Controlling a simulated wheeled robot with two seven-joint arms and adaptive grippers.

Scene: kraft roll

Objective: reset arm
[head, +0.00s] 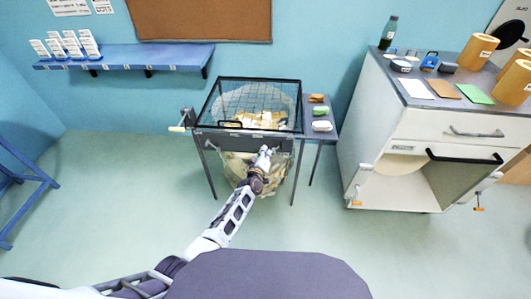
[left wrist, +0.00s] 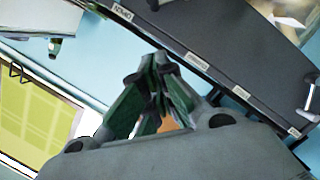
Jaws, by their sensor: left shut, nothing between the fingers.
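My left gripper (head: 264,157) is in front of the dark front panel of a wire-topped bin stand (head: 290,145) in the head view. In the left wrist view, its green-padded fingers (left wrist: 158,68) are together at the tips with nothing between them. The dark panel with small white labels (left wrist: 215,55) passes behind and to the right of the fingers there. I cannot tell whether the gripper touches the panel. My right gripper is not in view.
A small side shelf (head: 322,138) with several small items adjoins the stand. A white cabinet (head: 385,140) with an open lower compartment stands at the right, with kraft rolls (head: 476,52) on top. A blue wall shelf (head: 130,55) hangs at the left.

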